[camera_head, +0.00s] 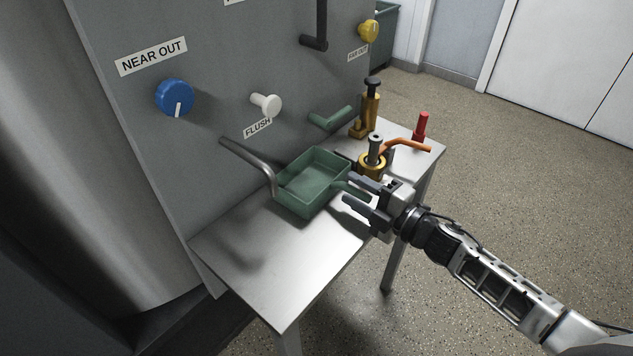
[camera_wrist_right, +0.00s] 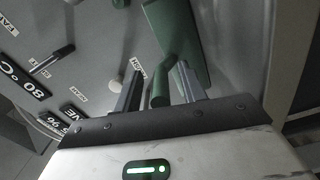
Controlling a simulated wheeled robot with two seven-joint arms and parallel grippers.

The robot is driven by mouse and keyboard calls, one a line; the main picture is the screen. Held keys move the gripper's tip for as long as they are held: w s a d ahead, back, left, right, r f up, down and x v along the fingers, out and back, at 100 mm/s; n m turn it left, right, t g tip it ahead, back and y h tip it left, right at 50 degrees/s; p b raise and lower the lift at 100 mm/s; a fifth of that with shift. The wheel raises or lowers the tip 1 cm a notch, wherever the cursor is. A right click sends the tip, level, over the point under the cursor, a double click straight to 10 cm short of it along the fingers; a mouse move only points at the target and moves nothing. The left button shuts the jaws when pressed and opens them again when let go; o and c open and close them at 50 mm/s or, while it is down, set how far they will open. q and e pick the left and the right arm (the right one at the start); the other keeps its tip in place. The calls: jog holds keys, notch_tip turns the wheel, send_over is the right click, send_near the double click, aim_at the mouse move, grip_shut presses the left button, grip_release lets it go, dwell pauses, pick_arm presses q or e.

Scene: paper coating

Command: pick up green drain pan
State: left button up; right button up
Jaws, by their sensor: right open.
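The green drain pan (camera_head: 297,205) sits on the small metal table, under the end of a grey spout pipe (camera_head: 252,164). Its green handle (camera_head: 352,188) points right, toward my right gripper. My right gripper (camera_head: 358,190) is open, with its fingers on either side of the handle. In the right wrist view the pan (camera_wrist_right: 178,32) is at the top, and its handle (camera_wrist_right: 161,86) lies between the two open fingers (camera_wrist_right: 160,82). Whether the fingers touch the handle I cannot tell. My left gripper is not in view.
The metal table (camera_head: 262,262) is bare at the near left. Brass fittings (camera_head: 369,103), an orange-handled valve (camera_head: 373,160) and a red-topped item (camera_head: 421,126) stand at its right. A grey panel with a blue knob (camera_head: 175,97) and white flush knob (camera_head: 266,104) rises behind.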

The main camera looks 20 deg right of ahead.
grip_shut()
jog(key=shift+r, duration=0.1)
